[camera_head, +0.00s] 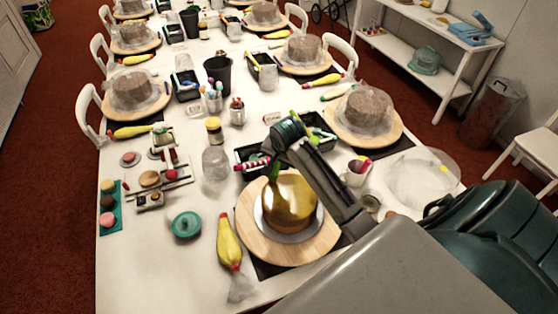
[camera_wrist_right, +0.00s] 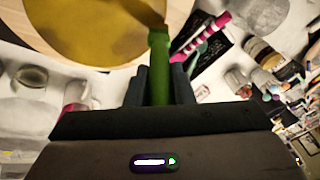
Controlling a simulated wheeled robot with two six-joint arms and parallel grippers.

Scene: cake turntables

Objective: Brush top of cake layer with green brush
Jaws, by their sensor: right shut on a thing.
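A golden-brown cake layer (camera_head: 290,203) sits on a grey board (camera_head: 262,222) on a round wooden turntable (camera_head: 249,246) at the near middle of the table. My right gripper (camera_head: 273,160) is over the far left edge of the cake. It is shut on the green brush (camera_wrist_right: 159,70), which shows upright between the fingers in the right wrist view. The brush's head end overlaps the cake top (camera_wrist_right: 85,25) there; I cannot tell for certain if it touches. My left gripper is not in view.
A yellow piping bag (camera_head: 229,240) lies left of the turntable. A teal round lid (camera_head: 186,225), a glass jar (camera_head: 215,164) and a black tray (camera_head: 247,155) stand nearby. A pink-striped tool (camera_wrist_right: 201,37) is close beside the brush. Other turntables with wrapped cakes line the table.

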